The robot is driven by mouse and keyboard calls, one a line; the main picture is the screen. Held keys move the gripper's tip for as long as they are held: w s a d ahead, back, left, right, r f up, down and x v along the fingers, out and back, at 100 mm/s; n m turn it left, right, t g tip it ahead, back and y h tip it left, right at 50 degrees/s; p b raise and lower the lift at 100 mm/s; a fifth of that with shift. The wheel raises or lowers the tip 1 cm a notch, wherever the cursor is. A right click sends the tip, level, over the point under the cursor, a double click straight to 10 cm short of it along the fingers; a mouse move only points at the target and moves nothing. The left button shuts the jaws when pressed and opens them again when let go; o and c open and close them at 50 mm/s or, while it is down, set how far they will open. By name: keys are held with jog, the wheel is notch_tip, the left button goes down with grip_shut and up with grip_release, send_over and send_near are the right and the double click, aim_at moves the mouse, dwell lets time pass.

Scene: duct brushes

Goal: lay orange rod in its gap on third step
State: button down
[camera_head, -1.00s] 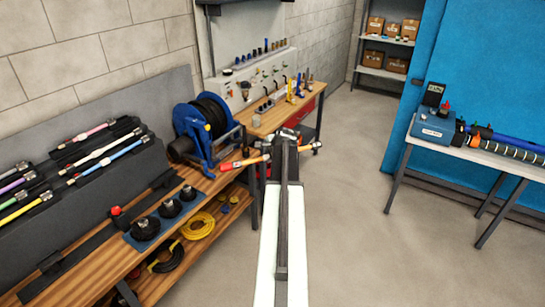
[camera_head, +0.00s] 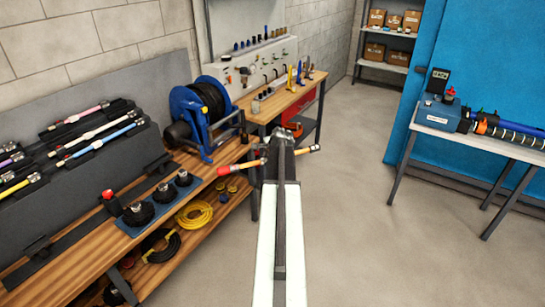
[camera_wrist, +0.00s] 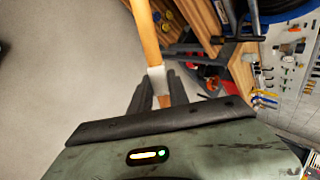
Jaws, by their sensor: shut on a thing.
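My gripper (camera_head: 279,148) is ahead of me in the head view, shut on the orange rod (camera_head: 250,164). The rod lies crosswise in the jaws, with a red end on the left and orange showing on both sides. In the wrist view the orange rod (camera_wrist: 145,35) with a pale band passes between the dark fingers (camera_wrist: 160,95). The dark stepped rack (camera_head: 70,195) is at the left on the workbench, apart from the gripper. It bears pink (camera_head: 85,113), white (camera_head: 97,132) and blue (camera_head: 106,141) rods, with others cut off at the left edge. I cannot make out the third step's gap.
Black round brushes (camera_head: 139,213) sit on a blue mat on the wooden bench (camera_head: 75,270). A blue hose reel (camera_head: 205,120) stands farther along. A table with a blue machine (camera_head: 438,115) is at the right. Open floor (camera_head: 370,220) lies between.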

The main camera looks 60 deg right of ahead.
jog(key=a+r+g+y+p, duration=0.2)
jog(key=a+r+p, duration=0.5)
jog(key=a, duration=0.6)
jog(key=a+r+g+y+p, duration=0.2)
jog(key=a+r+g+p, duration=0.2)
jog(key=a+r+p, duration=0.4)
jog(key=a+p, duration=0.4)
jog(key=shift+s+a+r+m, duration=0.2)
jog(key=shift+s+a+m, duration=0.2)
jog(key=shift+d, duration=0.1)
